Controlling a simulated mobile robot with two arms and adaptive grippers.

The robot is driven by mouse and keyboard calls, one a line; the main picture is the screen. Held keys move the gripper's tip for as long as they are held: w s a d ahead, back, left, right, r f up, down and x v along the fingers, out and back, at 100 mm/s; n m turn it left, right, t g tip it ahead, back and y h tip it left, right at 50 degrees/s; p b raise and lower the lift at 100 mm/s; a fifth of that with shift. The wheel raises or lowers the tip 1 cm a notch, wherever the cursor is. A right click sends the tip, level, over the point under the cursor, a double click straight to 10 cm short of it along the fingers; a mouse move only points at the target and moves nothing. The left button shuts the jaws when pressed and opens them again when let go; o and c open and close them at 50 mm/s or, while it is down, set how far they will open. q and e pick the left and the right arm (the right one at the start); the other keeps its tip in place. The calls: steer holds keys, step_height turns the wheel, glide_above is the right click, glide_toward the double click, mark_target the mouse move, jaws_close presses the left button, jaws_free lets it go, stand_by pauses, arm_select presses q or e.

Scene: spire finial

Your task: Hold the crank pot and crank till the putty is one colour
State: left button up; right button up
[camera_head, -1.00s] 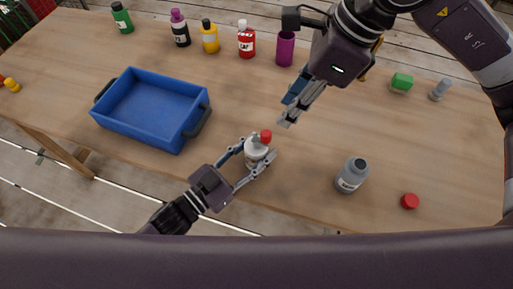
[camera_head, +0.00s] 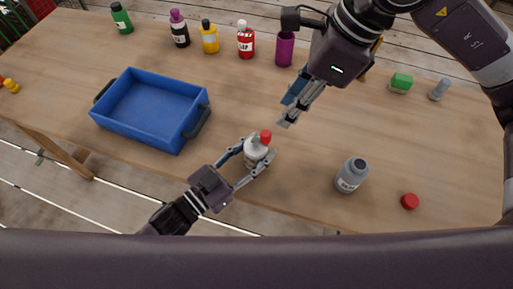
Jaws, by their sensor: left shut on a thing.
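The crank pot (camera_head: 256,153) is a small pale grey pot with a red knob (camera_head: 265,136) on top. It stands near the front edge of the table. My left gripper (camera_head: 257,160) is shut on the pot, with one finger on each side. The putty inside cannot be seen. My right gripper (camera_head: 287,120) hangs above and to the right of the pot, apart from it, fingers pointing down and left. Its fingers overlap in this view, so their gap is unclear.
A blue tray (camera_head: 127,129) stands to the left. A grey bottle (camera_head: 352,175) and a red cap (camera_head: 410,201) are at the right front. Several coloured bottles and a purple cup (camera_head: 285,49) line the back. A green block (camera_head: 401,83) lies at back right.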

steer(key=shift+c, duration=0.3)
steer(key=shift+a+n, duration=0.15)
steer(key=shift+n, duration=0.15)
steer(key=c, duration=0.5)
steer(key=shift+w+a+n, duration=0.2)
steer(key=shift+a+n, duration=0.1)
steer(key=shift+n, duration=0.1)
jaws_close()
steer(key=w+a+f+n+h, duration=0.3)
steer(key=w+f+n+h, duration=0.1)
steer(key=f+n, duration=0.3)
steer(key=shift+a+f+n+g, duration=0.25)
steer(key=shift+n+g, duration=0.05)
steer(key=shift+n, duration=1)
steer(key=shift+f, duration=0.15)
steer(key=shift+f, duration=1.35)
